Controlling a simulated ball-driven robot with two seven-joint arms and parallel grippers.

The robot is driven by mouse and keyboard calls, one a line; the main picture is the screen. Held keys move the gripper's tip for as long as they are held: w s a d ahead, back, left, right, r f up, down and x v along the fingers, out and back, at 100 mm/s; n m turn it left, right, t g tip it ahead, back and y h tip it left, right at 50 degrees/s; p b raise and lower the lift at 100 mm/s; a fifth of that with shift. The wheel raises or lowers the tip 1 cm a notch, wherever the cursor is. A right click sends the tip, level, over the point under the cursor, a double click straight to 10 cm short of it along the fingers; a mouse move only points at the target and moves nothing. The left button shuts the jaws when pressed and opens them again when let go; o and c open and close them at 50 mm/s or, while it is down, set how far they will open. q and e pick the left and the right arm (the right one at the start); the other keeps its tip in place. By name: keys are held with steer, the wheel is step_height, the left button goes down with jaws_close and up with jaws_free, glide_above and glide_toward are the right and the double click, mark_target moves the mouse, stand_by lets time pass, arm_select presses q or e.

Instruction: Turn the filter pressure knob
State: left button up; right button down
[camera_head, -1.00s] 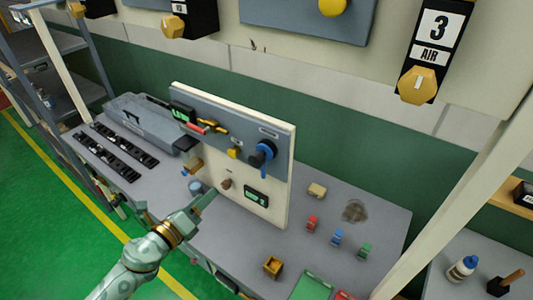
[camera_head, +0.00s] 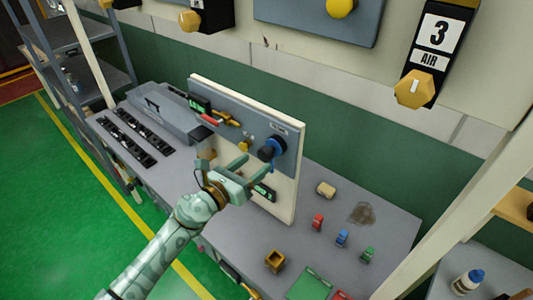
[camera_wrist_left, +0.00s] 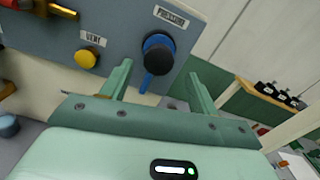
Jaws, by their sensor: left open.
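The pressure knob is a round black knob with a blue collar and a blue pointer (camera_wrist_left: 157,57), under a "PRESSURE" label on the grey panel (camera_head: 230,118). In the head view the knob (camera_head: 269,151) is at the right side of the panel. My left gripper (camera_head: 255,166) is open and close in front of the knob. In the left wrist view its two fingers (camera_wrist_left: 160,85) stand apart, with the knob between and beyond them; contact cannot be told. The blue pointer hangs downward. My right gripper is not in view.
A yellow vent knob (camera_wrist_left: 87,58) sits left of the pressure knob. A red-handled valve (camera_head: 210,119) is further left. Red, blue (camera_head: 342,238) and green small pieces stand on the bench at right.

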mark_target(262, 157)
arm_select(q)
steer(key=x, duration=0.5)
steer(key=shift+w+a+f+b, duration=0.1)
steer(key=shift+a+b, duration=0.1)
steer(key=shift+b, duration=0.2)
steer(key=shift+w+d, duration=0.4)
steer(key=shift+d, duration=0.05)
steer(key=c, duration=1)
steer(key=shift+o, duration=0.2)
